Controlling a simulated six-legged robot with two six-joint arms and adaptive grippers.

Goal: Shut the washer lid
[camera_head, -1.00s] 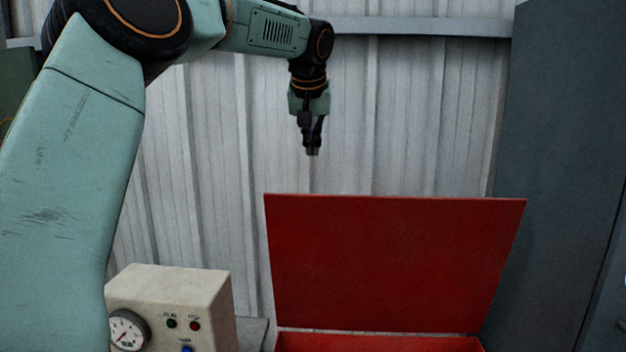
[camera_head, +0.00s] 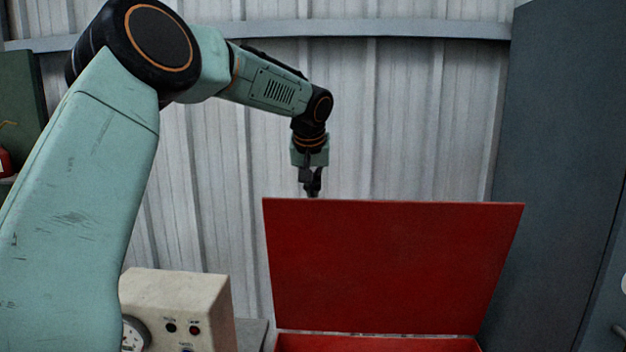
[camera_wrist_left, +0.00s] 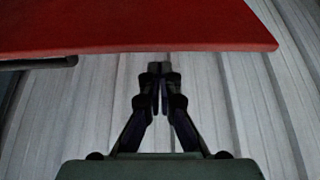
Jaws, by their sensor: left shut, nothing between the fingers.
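The washer lid (camera_head: 393,265) is a red panel standing raised, hinged along its lower edge to the red washer body (camera_head: 380,343), of which only the top shows. My left gripper (camera_head: 312,193) points down at the lid's top edge, left of its middle, with its fingertips at or just behind that edge. In the left wrist view the gripper (camera_wrist_left: 161,68) is shut and empty, and the red lid (camera_wrist_left: 140,27) crosses the top of the picture just beyond the fingertips. I cannot tell whether they touch. My right gripper is not in view.
A beige control box (camera_head: 180,300) with a gauge and small lamps stands left of the washer. A tall blue-grey cabinet (camera_head: 555,150) stands at the right. A corrugated metal wall (camera_head: 420,120) is behind the lid.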

